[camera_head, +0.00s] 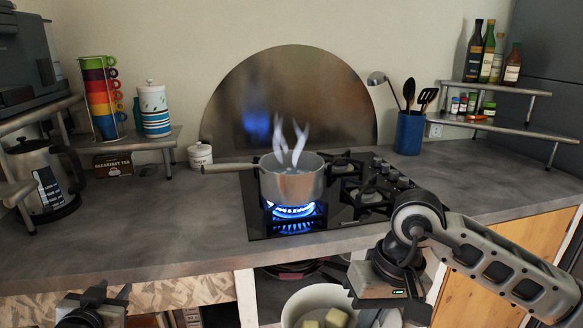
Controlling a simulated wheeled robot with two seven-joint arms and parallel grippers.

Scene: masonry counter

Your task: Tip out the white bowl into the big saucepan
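The big saucepan (291,182) is a steel pan on the lit front-left burner, its handle pointing left and steam rising from it. The white bowl (291,307) is at the bottom edge, below the counter front, with pale yellow cubes (336,318) inside; its lower part is cut off. My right arm comes in from the right, and its gripper (390,290) is beside and partly over the bowl's right side. Its fingertips are not clearly seen, so I cannot tell whether it grips the rim. My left gripper (92,308) is at the bottom left, mostly cut off, apart from both.
The gas hob (262,226) has a blue flame (293,211) under the pan. A kettle (42,180), a mug rack (103,98) and canisters stand left. A blue utensil pot (409,133) and a bottle shelf (508,88) are at the right. The counter (150,230) left of the hob is clear.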

